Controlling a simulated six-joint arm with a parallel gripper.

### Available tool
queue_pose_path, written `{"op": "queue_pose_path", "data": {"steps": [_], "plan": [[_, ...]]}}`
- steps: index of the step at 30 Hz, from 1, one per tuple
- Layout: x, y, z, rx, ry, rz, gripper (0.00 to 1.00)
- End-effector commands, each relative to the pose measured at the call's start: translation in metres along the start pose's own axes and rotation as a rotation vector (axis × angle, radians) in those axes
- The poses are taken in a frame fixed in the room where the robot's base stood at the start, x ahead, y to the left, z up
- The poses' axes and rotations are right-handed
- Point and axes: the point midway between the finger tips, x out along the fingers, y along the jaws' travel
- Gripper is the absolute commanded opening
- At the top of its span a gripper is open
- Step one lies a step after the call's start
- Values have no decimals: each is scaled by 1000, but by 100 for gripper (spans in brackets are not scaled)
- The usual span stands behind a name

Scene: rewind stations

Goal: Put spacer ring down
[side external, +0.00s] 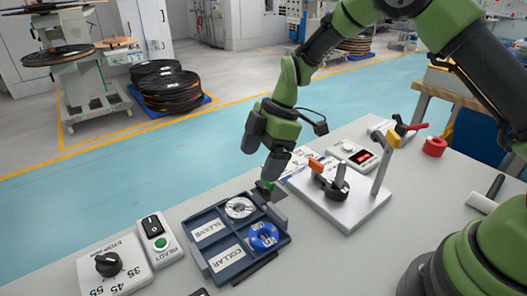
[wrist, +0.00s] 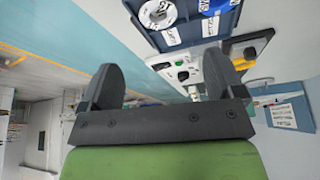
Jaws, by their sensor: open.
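A dark blue tray (side external: 205,262) has two labelled compartments. A whitish ring-like part (side external: 239,207) lies at the SLEEVE label, and a blue round part (side external: 263,236) lies at the COLLAR label. Both also show in the wrist view, the whitish one (wrist: 158,12) and the blue one (wrist: 214,6). I cannot tell for sure which part is the spacer ring. My gripper (side external: 268,182) is at the tray's far right corner, and a small green piece shows by its tips. In the wrist view my gripper (wrist: 170,88) has its fingers spread, with nothing between them.
A white plate (side external: 345,212) with a dark post and a grey upright arm stands right of the tray. A READY switch box (side external: 154,234) and a dial box (side external: 110,265) stand left.

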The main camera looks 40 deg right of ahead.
Motion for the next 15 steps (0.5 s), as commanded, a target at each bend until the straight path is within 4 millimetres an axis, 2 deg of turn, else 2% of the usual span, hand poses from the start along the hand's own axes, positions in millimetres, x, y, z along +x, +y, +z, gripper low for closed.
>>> {"op": "queue_pose_path", "data": {"steps": [8, 10, 13, 15], "plan": [[-10, 0, -1, 10, 1, 4, 88], [-19, -2, -3, 40, 0, 16, 88], [-49, -8, -9, 140, 3, 57, 88], [-79, -18, -13, 251, 8, 99, 88]]}}
